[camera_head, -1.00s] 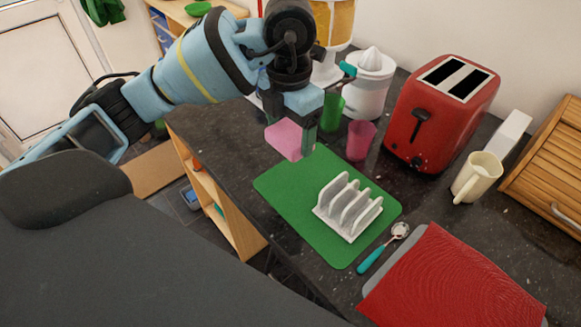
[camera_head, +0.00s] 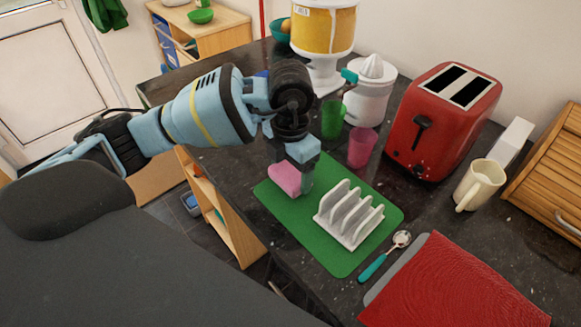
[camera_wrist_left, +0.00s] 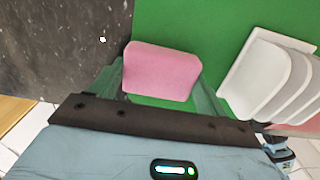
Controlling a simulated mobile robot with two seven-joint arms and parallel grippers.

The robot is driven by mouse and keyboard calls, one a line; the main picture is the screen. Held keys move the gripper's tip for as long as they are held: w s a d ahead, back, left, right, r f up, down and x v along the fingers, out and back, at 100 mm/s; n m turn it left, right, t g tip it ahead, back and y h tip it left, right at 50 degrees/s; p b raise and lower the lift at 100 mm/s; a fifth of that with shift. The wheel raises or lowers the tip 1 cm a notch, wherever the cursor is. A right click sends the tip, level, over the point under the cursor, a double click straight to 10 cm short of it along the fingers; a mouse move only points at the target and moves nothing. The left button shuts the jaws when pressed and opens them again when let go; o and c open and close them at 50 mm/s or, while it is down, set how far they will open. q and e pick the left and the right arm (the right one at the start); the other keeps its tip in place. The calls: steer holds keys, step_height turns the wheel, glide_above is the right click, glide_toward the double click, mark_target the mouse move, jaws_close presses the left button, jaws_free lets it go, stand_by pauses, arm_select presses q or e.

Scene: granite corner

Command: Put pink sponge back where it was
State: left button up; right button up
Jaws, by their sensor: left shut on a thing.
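The pink sponge (camera_head: 285,179) is at the far left end of the green mat (camera_head: 335,255), low over it or touching it; I cannot tell which. My left gripper (camera_head: 298,180) is shut on the sponge from above. In the left wrist view the sponge (camera_wrist_left: 162,72) sits between the two fingers (camera_wrist_left: 160,85), with the green mat (camera_wrist_left: 205,22) behind and around it. The white toast rack (camera_head: 348,215) stands on the mat to the right of the sponge. My right gripper is in neither view.
A pink cup (camera_head: 362,148) and a green cup (camera_head: 333,118) stand just behind the mat. A red toaster (camera_head: 440,125) and a cream mug (camera_head: 478,185) are to the right. A teal-handled spoon (camera_head: 385,256) and a red cloth (camera_head: 455,285) lie at the front right.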

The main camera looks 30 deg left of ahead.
mark_target(291, 172)
arm_select(q)
steer(key=shift+f, duration=0.2)
steer(key=o, duration=0.9)
steer(key=shift+o, duration=0.3)
steer(key=shift+r, duration=0.15)
steer(key=shift+r, duration=0.25)
step_height(291, 172, up, 12)
steer(key=shift+f+p, duration=0.15)
steer(key=shift+p, duration=0.3)
